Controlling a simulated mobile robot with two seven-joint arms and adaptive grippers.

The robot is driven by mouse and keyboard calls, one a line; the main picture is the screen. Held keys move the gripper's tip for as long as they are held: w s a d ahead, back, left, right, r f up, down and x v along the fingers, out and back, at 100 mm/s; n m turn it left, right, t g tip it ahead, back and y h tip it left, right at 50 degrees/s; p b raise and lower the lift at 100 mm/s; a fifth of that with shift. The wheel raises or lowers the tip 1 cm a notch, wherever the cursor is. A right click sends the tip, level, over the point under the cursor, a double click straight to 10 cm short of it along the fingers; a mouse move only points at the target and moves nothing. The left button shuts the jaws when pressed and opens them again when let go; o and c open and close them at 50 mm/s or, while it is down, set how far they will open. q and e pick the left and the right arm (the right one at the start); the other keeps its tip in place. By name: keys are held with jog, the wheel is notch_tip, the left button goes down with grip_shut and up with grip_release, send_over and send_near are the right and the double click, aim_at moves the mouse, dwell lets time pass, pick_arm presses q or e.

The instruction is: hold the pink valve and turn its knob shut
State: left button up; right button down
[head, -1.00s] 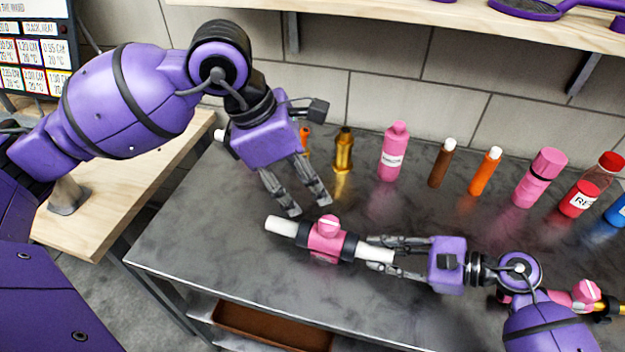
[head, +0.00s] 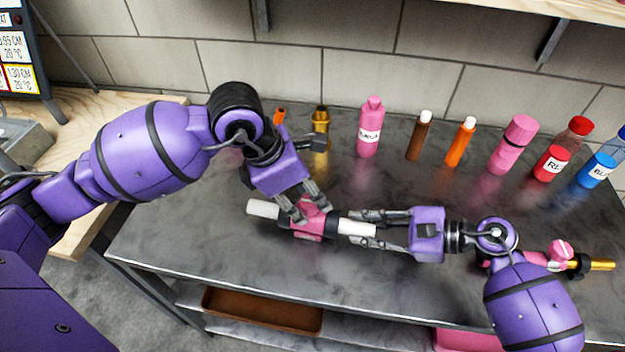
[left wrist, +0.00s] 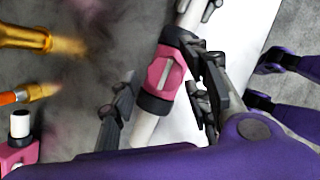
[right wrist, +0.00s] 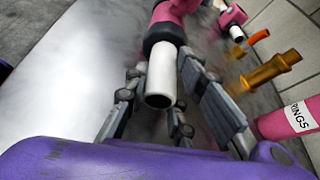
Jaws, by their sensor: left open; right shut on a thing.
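The pink valve (head: 308,228) has black collars and white pipe ends, and lies level just over or on the grey metal table. Its round knob (left wrist: 165,72) carries a pale stripe running roughly along the pipe in the left wrist view. My right gripper (head: 352,228) is shut on the valve's right white pipe end, whose open mouth (right wrist: 160,82) faces the right wrist camera. My left gripper (head: 312,208) is open, pointing down over the valve with its fingers on either side of the knob. In the head view the fingers partly hide the knob.
Behind the valve stand a gold fitting (head: 320,120), a pink bottle (head: 370,128), brown (head: 419,136) and orange (head: 461,143) tubes and several more bottles. Another pink valve (head: 561,252) with a gold pipe lies at the right. The table's left front is clear.

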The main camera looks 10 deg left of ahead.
pick_arm(q)
jog(key=shift+f, duration=0.1)
pick_arm(e)
jog(key=shift+f, duration=0.15)
pick_arm(q)
jog(key=shift+w, duration=0.1)
jog(key=c, duration=1)
pick_arm(e)
jog(key=shift+s, duration=0.1)
